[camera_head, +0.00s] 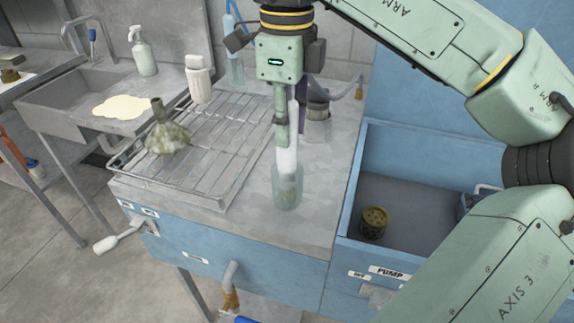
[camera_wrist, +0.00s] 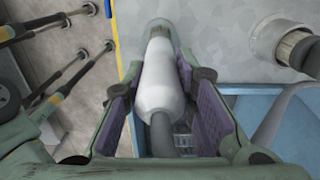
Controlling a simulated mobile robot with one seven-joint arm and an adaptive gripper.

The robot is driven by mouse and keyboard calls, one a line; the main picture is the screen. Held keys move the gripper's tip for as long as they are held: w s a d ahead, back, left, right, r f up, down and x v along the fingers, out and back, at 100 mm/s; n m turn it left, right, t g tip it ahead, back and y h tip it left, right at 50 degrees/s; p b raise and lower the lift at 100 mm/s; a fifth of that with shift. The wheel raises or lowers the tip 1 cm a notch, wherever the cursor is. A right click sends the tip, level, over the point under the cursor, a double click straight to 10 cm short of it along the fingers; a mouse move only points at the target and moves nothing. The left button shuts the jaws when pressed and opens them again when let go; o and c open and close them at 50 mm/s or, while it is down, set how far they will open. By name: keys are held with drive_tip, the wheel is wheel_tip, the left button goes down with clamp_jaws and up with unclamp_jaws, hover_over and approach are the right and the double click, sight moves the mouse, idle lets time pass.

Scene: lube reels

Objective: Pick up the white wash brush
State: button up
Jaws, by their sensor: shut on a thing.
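The white wash brush (camera_head: 287,158) stands roughly upright at the front of the grey worktop, its lower end in a clear glass jar (camera_head: 287,192). My gripper (camera_head: 283,135) reaches down over it from above and is shut on it. In the wrist view the brush's white body (camera_wrist: 162,80) lies between the purple pads of my gripper (camera_wrist: 158,98), with a grey shaft towards the camera. The far end of the brush meets the clear jar (camera_wrist: 160,30). The fingers hide part of the brush in the head view.
A wire rack tray (camera_head: 215,190) lies to the left, bearing a mottled funnel (camera_head: 167,135). A white container (camera_head: 199,80) stands behind it. A grey cup (camera_head: 318,125) stands close behind the jar. An open blue bin (camera_head: 345,215) is at the right, with a yellowish strainer (camera_head: 374,222) inside.

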clamp_jaws()
wheel_tip(320, 180, up, 10)
drive_tip(key=shift+f+p, duration=0.2)
drive_tip(key=shift+p, duration=0.8)
drive_tip(key=shift+r+p, duration=0.9)
drive_tip(key=shift+p, duration=0.25)
drive_tip(key=shift+f, duration=0.1)
